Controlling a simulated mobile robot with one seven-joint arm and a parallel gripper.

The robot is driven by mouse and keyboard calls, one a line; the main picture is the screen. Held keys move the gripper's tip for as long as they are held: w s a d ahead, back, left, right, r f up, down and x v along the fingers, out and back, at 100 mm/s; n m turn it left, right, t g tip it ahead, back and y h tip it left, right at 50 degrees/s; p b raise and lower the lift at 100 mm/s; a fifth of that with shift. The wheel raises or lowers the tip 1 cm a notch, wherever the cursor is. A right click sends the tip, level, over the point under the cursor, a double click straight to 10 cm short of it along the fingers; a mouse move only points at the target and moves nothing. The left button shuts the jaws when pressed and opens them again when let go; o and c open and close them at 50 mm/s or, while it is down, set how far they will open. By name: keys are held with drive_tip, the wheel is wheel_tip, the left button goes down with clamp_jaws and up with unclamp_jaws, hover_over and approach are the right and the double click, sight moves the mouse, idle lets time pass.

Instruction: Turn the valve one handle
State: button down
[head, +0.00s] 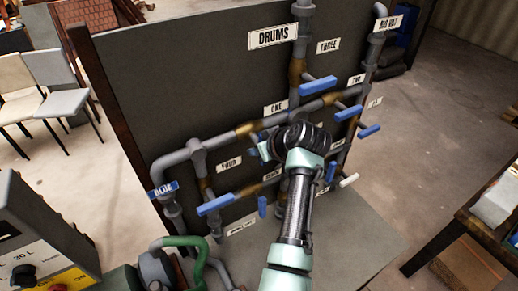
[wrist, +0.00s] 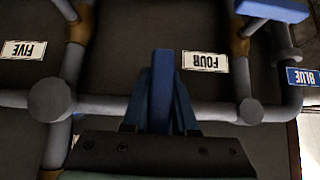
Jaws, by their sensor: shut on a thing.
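The valve one handle is a blue bar (wrist: 162,75). In the wrist view it stands upright between the fingers of my gripper (wrist: 161,105), which is shut on it. In the head view my gripper (head: 264,149) reaches the pipes just below the ONE label (head: 276,108), beside a brass valve body (head: 247,130). My wrist and fingers hide most of the handle there.
A dark panel (head: 185,85) carries grey pipes with several other blue handles, such as one by the THREE label (head: 319,85) and one at lower left (head: 216,204). A control box (head: 40,250) stands at lower left, a wooden table (head: 465,225) at right.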

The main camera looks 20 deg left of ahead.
drive_tip(key=c, duration=0.7)
unclamp_jaws()
drive_tip(key=b+v, duration=0.4)
drive_tip(key=v, duration=0.9)
